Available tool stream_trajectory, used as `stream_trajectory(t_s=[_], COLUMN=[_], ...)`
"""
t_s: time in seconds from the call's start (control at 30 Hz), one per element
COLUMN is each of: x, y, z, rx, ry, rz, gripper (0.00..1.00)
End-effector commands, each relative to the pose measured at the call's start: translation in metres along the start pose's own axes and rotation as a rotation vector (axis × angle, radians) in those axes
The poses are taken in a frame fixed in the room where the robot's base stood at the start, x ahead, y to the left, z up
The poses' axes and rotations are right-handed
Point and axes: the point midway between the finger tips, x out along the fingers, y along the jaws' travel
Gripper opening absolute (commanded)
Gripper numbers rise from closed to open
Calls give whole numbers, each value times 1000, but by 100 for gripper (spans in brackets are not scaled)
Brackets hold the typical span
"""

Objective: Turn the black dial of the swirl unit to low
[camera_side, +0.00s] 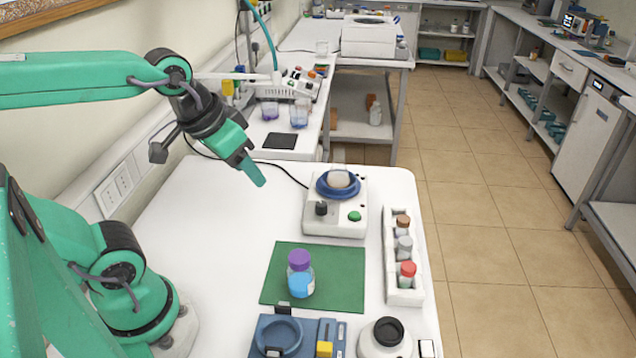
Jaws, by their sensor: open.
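The swirl unit (335,222) is a white box near the back right of the white table. It has a blue round platform on top with a clear vessel (339,178) on it. Its black dial (321,208) is on the front left of the top, and a green button (354,216) is at the front right. The dial's setting is too small to read. My gripper (255,175) is open and empty, in the air to the left of the swirl unit and higher than it, apart from the dial. It points down and to the right.
A purple-capped bottle with blue liquid (301,280) stands on a green mat (335,275) in front of the unit. A white rack (403,262) with capped vials is at right. A blue device (297,336) and a white jar (385,340) stand at the front. The table's left is clear.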

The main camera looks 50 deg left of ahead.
Motion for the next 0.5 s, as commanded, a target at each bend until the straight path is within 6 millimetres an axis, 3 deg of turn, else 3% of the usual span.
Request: stream_trajectory(t_s=[0.5], x=[46], y=[-7], z=[-64], rx=[-254], ry=[-170], rz=[-39], gripper=[48])
